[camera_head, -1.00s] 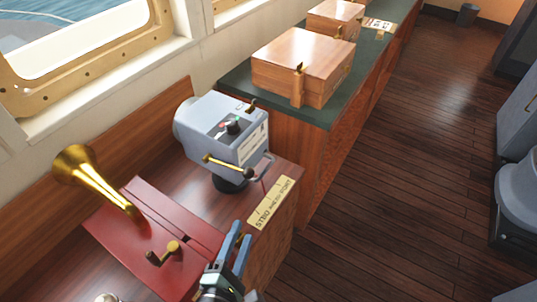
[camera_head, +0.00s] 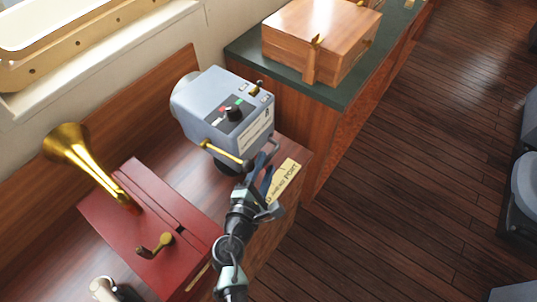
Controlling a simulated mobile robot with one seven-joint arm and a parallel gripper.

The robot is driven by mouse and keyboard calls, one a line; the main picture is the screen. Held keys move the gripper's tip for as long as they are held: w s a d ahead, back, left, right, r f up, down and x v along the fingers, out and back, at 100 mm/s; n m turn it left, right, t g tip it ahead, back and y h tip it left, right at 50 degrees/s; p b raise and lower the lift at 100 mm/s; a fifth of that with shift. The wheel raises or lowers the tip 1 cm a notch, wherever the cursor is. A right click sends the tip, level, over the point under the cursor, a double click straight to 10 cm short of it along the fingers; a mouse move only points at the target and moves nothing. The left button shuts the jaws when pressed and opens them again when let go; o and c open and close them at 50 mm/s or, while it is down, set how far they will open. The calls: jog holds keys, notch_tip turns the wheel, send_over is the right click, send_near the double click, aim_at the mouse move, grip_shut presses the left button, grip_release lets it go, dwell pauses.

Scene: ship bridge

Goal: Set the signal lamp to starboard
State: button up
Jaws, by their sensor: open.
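The signal lamp (camera_head: 205,112) is a grey box on a dark round foot on the wooden console. My gripper (camera_head: 268,163) is open at the lamp's near right corner, at the grey handle there. The fingers overlap the handle, and I cannot tell whether they touch it. A cream label plate (camera_head: 285,178) on the console reads PORT at its right end; my gripper hides its left part.
A red box (camera_head: 160,225) with a brass horn (camera_head: 95,165) and brass crank stands left of my arm. A wooden case (camera_head: 315,40) sits on the green-topped counter behind.

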aim_at(268, 157)
jog(key=shift+x, duration=1.8)
grip_shut()
